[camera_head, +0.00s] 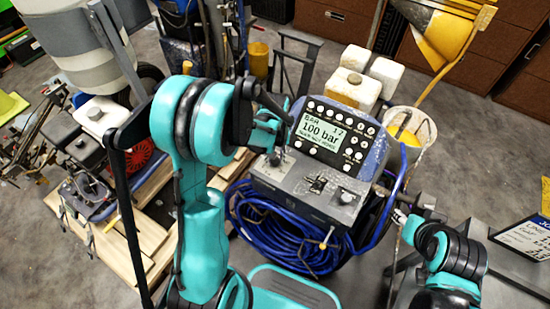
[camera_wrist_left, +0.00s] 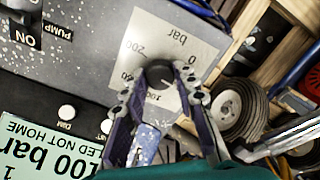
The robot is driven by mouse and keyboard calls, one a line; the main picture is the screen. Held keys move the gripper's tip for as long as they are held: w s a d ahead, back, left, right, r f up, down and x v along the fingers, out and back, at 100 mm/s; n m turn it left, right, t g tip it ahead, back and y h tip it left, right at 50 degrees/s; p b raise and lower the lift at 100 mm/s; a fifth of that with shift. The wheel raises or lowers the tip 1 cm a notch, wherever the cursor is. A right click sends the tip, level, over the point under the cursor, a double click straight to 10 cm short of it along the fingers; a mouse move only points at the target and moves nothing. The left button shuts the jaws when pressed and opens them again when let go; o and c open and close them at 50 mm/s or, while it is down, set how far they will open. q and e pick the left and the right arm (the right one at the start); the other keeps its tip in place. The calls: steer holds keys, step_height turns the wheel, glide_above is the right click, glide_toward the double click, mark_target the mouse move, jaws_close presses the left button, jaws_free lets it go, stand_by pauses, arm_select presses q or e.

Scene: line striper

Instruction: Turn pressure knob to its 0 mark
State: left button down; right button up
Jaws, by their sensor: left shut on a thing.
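The pressure knob (camera_wrist_left: 158,72) is a dark round knob on a pale dial plate (camera_wrist_left: 185,35) marked bar, 200, 100 and 0, seen upside down in the left wrist view. My left gripper (camera_wrist_left: 162,90) has its two fingers on either side of the knob and is shut on it. In the head view my left gripper (camera_head: 275,157) reaches down onto the left of the grey panel and hides most of the knob. The display (camera_head: 321,133) reads 100 bar; it also shows in the left wrist view (camera_wrist_left: 45,150). My right arm is at the lower right; its gripper's jaws are unclear.
A pump switch (camera_head: 318,183) and another knob (camera_head: 346,197) sit right of my left gripper on the panel. A coiled blue hose (camera_head: 290,240) hangs below. A white bucket (camera_head: 410,128) stands behind at the right.

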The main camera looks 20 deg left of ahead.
arm_select(q)
steer(key=n, duration=0.5)
steer(key=shift+n, duration=0.3)
steer(key=n, duration=0.4)
steer(key=shift+n+b, duration=0.3)
steer(key=shift+b, duration=0.05)
steer(key=c, duration=1.2)
jaws_free()
steer(key=shift+r, duration=0.1)
step_height(320, 180, up, 12)
steer(key=shift+f, duration=0.1)
